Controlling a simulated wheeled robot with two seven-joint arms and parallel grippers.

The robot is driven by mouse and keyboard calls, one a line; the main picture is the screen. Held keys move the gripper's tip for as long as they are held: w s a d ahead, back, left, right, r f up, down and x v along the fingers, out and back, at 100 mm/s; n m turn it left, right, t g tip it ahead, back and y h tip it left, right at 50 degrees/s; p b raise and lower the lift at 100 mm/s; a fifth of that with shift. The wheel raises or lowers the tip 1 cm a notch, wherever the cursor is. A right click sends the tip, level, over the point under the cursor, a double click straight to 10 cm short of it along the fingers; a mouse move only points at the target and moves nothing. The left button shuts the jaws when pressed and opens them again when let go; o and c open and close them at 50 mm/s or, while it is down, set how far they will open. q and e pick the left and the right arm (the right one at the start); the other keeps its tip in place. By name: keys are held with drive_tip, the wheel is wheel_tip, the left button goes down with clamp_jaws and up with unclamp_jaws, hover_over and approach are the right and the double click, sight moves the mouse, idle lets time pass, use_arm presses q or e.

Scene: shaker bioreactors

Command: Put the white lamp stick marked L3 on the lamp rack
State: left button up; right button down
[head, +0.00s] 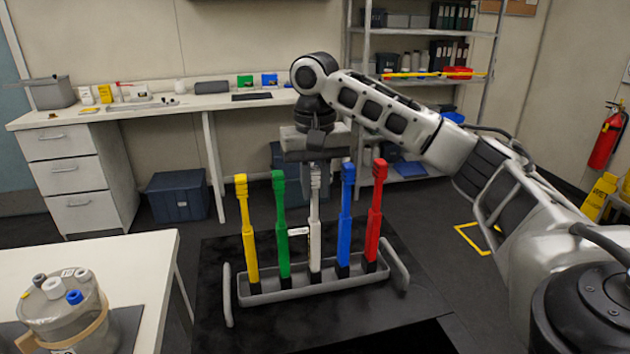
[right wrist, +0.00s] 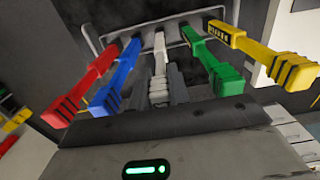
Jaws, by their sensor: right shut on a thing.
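The white lamp stick (head: 315,230) stands upright in the middle of the lamp rack (head: 310,292), its black lower end at the rack's tray. It also shows in the right wrist view (right wrist: 160,55). I cannot read an L3 mark on it, and I cannot tell whether its foot is fully seated. My right gripper (head: 314,165) is above the rack, pointing down and shut on the stick's upper end. In the right wrist view its fingers (right wrist: 160,90) are around the white stick. My left gripper is not in view.
Yellow (head: 246,225), green (head: 281,225), blue (head: 346,215) and red (head: 374,212) sticks stand close on both sides of the white one. The rack has raised end handles and sits on a black surface (head: 225,335). A white table with a lidded vessel (head: 65,315) is at left.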

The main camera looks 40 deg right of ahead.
drive_tip(key=c, duration=1.3)
unclamp_jaws()
drive_tip(key=shift+o, duration=0.2)
wheel_tip(320, 180, up, 16)
drive_tip(key=shift+f, duration=0.1)
